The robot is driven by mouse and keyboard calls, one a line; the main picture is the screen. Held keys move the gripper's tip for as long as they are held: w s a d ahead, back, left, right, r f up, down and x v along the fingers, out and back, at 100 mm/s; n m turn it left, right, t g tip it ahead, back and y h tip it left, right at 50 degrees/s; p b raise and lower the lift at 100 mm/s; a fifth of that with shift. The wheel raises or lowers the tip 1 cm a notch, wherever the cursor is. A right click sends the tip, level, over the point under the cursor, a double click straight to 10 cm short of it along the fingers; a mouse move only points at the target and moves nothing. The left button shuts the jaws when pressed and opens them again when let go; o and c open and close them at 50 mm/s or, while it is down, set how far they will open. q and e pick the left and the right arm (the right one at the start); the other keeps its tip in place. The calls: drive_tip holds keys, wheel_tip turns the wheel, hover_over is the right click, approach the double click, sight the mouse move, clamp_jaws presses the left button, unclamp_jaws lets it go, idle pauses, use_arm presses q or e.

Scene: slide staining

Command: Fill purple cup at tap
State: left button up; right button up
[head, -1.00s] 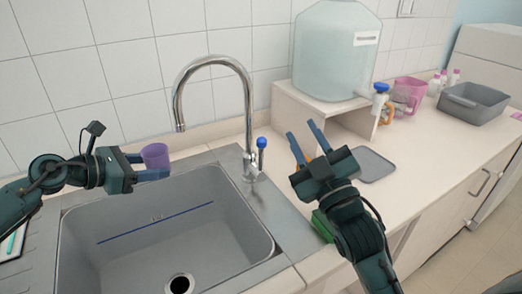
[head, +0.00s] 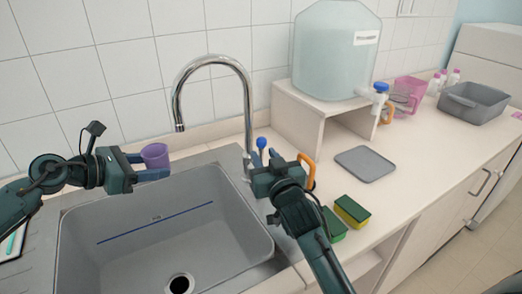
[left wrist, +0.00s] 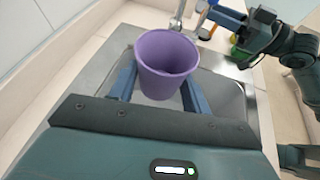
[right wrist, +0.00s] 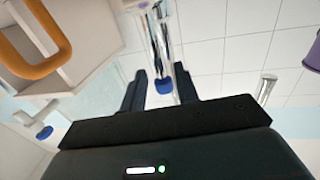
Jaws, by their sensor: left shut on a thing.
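The purple cup (head: 155,153) is held upright at the sink's back-left edge, left of and below the tap's spout. My left gripper (head: 150,166) is shut on it, with a finger on each side in the left wrist view (left wrist: 167,65). The cup's inside looks empty there. The chrome tap (head: 247,100) arches over the sink. Its blue-tipped lever (head: 261,143) stands at the base. My right gripper (head: 267,163) is open at the lever. In the right wrist view, the blue tip (right wrist: 164,86) shows between its fingers; contact cannot be told.
The grey sink (head: 160,235) lies below both arms. Green-yellow sponges (head: 352,210) and a grey tray (head: 365,164) are on the counter to the right. An orange handle (head: 308,172) is close behind my right gripper. A water tank (head: 335,50) sits on a stand.

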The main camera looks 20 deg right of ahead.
sight(262, 152)
drive_tip(key=shift+w, duration=1.7)
clamp_jaws()
